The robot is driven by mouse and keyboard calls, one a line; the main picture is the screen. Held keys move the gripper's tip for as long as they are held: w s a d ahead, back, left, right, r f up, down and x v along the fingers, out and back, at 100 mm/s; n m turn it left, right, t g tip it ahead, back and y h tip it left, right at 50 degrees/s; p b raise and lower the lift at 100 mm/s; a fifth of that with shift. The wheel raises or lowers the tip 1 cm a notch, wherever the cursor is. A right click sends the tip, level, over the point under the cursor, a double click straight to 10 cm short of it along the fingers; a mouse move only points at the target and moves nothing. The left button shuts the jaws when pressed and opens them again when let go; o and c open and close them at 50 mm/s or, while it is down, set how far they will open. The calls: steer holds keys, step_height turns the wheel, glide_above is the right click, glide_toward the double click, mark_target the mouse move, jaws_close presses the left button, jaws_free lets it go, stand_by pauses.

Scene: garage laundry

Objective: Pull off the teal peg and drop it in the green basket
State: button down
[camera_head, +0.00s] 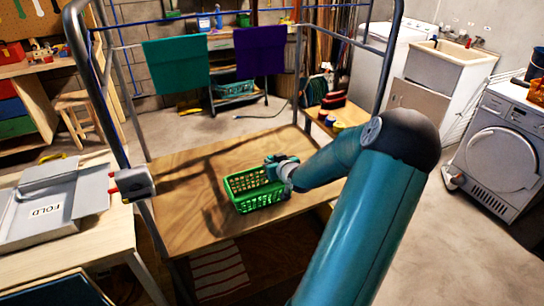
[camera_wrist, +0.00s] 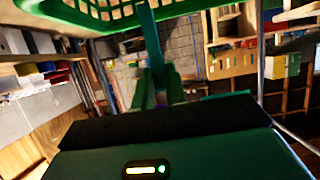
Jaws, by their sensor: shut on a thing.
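The green basket (camera_head: 260,201) stands on the wooden board of the rack in the head view. Its lattice rim (camera_wrist: 82,22) crosses the top of the wrist view. My gripper (camera_head: 272,161) is at the basket's back right rim, over or beside its opening; I cannot tell how far in. In the wrist view my gripper (camera_wrist: 158,88) is shut on the teal peg (camera_wrist: 150,35), a narrow blue-teal piece reaching up toward the rim. The peg is not clear in the head view. A teal cloth (camera_head: 176,66) and a purple cloth (camera_head: 259,50) hang behind.
The rack's metal posts and blue lines frame the wooden board (camera_head: 180,215). A table with a grey folding board (camera_head: 45,212) is at left. A small grey and red device (camera_head: 132,183) sits by the left post. A washer (camera_head: 500,150) and sink (camera_head: 455,52) stand at right.

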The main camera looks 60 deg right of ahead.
steer(key=shift+f, duration=4.4)
steer(key=c, duration=1.3)
jaws_free()
steer(key=shift+c, duration=0.2)
steer(key=shift+s, duration=0.15)
steer(key=v, duration=1.3)
steer(key=shift+s+r, duration=0.2)
steer(key=shift+s, duration=0.05)
steer(key=shift+a, duration=0.15)
